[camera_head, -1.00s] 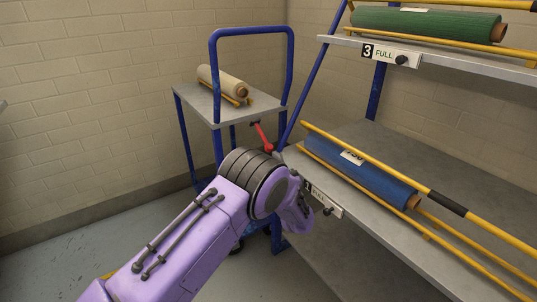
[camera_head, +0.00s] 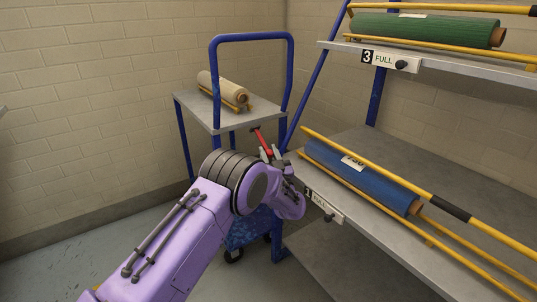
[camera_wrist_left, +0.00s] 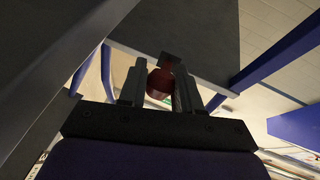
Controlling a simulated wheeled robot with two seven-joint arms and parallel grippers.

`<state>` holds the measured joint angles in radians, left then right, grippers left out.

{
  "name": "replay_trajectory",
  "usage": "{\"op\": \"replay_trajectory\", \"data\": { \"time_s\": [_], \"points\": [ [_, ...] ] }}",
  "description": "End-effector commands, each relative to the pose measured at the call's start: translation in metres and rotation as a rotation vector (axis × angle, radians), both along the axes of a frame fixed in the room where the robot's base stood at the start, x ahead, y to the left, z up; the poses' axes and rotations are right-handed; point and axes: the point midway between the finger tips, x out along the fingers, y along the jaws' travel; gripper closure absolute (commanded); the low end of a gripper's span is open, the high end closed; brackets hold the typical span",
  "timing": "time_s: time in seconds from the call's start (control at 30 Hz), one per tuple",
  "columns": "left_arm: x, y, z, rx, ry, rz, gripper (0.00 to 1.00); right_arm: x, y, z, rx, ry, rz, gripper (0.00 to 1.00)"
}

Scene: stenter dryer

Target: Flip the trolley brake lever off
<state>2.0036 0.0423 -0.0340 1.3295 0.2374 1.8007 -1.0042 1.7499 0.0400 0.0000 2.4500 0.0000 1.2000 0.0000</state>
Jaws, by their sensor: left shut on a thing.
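The trolley has a blue tubular frame (camera_head: 252,37) and a grey top (camera_head: 192,102). Its red brake lever (camera_head: 259,138) slants down from under the near edge of the top. My left gripper (camera_head: 270,155) is at the lower end of the lever. In the left wrist view the lever's red round end (camera_wrist_left: 160,82) sits between my two grey fingers (camera_wrist_left: 160,88), which are shut on it. The lever's pivot is hard to make out. My right gripper is not in view.
A cream roll (camera_head: 221,87) lies on the trolley top. A grey rack stands close on the right, with a blue roll (camera_head: 370,182) and yellow bars (camera_head: 400,183) near my wrist, and a green roll (camera_head: 425,30) above. Floor (camera_head: 55,270) at the left is clear.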

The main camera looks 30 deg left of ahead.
Motion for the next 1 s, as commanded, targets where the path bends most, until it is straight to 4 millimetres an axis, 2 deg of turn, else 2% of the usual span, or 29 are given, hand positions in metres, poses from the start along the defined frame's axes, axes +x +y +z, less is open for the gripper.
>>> {"op": "replay_trajectory", "data": {
  "time_s": [0.17,0.37,0.7,1.0],
  "points": [
    [-0.001,-0.002,0.007,-0.033,0.015,-0.002,1.0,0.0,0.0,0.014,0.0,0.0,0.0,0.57],
    [-0.003,-0.007,0.022,-0.135,0.057,-0.001,1.0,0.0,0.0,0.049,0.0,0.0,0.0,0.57],
    [-0.006,-0.016,0.053,-0.419,0.175,-0.001,1.0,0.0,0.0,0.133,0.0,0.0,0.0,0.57],
    [-0.006,-0.016,0.079,-0.682,0.281,-0.001,1.0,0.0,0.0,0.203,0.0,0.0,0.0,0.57]
  ]
}}
